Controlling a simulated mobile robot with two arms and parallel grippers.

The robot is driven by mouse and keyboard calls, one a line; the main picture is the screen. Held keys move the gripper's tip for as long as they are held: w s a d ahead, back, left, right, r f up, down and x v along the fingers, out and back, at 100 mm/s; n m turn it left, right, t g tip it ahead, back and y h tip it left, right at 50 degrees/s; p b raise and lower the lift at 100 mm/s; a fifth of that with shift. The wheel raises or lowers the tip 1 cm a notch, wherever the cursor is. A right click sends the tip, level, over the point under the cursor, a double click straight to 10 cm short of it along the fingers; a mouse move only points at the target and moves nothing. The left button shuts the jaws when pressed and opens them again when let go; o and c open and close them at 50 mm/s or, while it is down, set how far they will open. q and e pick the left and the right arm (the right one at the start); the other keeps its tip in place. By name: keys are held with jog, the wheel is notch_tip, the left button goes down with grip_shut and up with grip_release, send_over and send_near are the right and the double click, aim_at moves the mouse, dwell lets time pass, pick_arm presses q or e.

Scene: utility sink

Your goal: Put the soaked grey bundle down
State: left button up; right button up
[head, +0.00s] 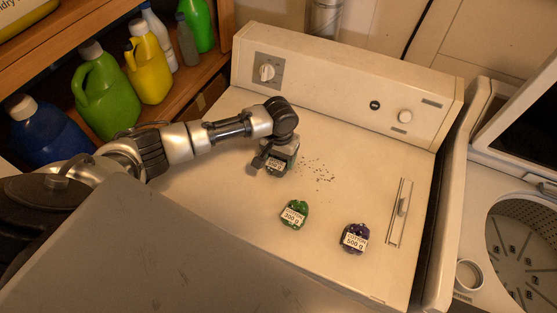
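My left gripper (272,163) points down over the middle-left of the white machine's top (340,215). It is closed around a small grey bundle (277,168) with a white label, whose text is only partly readable. The gripper hides much of the bundle, and I cannot tell whether the bundle touches the top or hangs just above it. A green bundle (294,222) labelled 300 g and a dark purple bundle (352,247) labelled cotton 500 g lie nearer the front. My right gripper is not in view.
Dark specks (318,170) are scattered right of the gripper. A control panel (345,85) with knobs rises behind. An open washer drum (520,245) is at right. Bottles, including a green jug (108,95), stand on a shelf at left.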

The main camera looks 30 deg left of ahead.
pick_arm(q)
jog(key=c, duration=0.7)
jog(key=shift+r, duration=0.1)
jog(key=shift+c, duration=1)
jog(key=shift+w, duration=0.1)
